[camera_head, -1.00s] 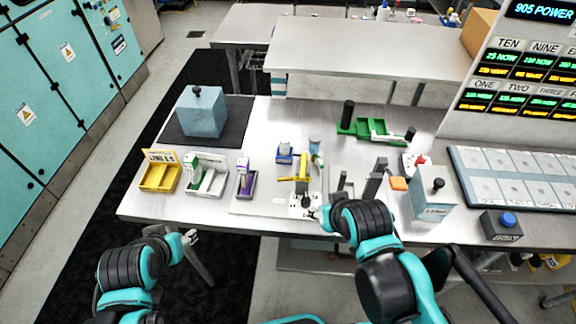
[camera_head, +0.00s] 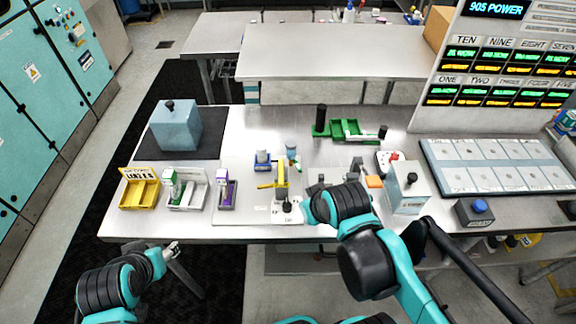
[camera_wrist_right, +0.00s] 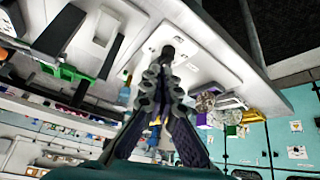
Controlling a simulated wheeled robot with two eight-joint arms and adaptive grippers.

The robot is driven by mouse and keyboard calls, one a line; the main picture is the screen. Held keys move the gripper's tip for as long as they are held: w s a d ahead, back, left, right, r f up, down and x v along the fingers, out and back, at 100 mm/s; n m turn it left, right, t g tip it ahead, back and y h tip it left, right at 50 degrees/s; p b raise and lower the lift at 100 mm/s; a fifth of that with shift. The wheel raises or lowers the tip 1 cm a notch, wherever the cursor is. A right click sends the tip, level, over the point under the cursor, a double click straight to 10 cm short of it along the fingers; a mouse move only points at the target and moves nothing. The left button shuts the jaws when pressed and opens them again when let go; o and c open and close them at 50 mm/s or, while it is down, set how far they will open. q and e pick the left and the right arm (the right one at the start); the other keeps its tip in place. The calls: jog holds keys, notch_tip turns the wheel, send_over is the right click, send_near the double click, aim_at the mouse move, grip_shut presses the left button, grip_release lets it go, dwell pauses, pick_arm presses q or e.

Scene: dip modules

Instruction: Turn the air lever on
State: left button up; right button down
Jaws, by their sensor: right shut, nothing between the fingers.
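The lever (camera_head: 286,205) appears as a dark knob on a small white plate at the front middle of the bench. It also shows in the right wrist view (camera_wrist_right: 167,53), just past my fingertips. My right gripper (camera_wrist_right: 160,75) is shut and empty, with its fingertips close to the knob; I cannot tell whether they touch it. In the head view my right wrist stands just right of the lever and mostly hides the fingers. My left gripper (camera_head: 174,248) hangs in front of the bench's front edge, away from the lever; its opening is too small to judge.
A yellow clamp-like part (camera_head: 281,180) stands just behind the lever. A yellow bin (camera_head: 139,193), a white-green bin and a purple item (camera_head: 228,187) stand left. A green tray (camera_head: 350,130), a grey box (camera_head: 408,190) and a blue button (camera_head: 480,206) are right.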

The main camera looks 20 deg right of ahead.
aim_at(281, 173)
jog(key=w+d+r+n+g+y+p, duration=0.1)
jog(key=w+d+r+n+g+p, duration=0.1)
jog(key=r+n+p, duration=0.4)
jog(key=w+d+r+n+g+y+p, duration=0.2)
jog(key=w+r+n+p, duration=0.3)
jog(key=p, duration=0.5)
notch_tip(281, 173, up, 3)
jog(key=shift+w+d+f+n+g, duration=0.1)
jog(key=shift+w+d+n+g, duration=0.1)
jog(key=shift+d+n+g, duration=0.65)
jog(key=shift+f, duration=0.1)
jog(key=w+a+f+b, duration=0.1)
jog(key=w+a+f, duration=0.1)
jog(key=a+f, duration=0.4)
jog(key=x, duration=0.4)
jog(key=shift+d+f+b, duration=0.2)
jog(key=shift+d+b, duration=0.1)
jog(key=shift+d, duration=0.05)
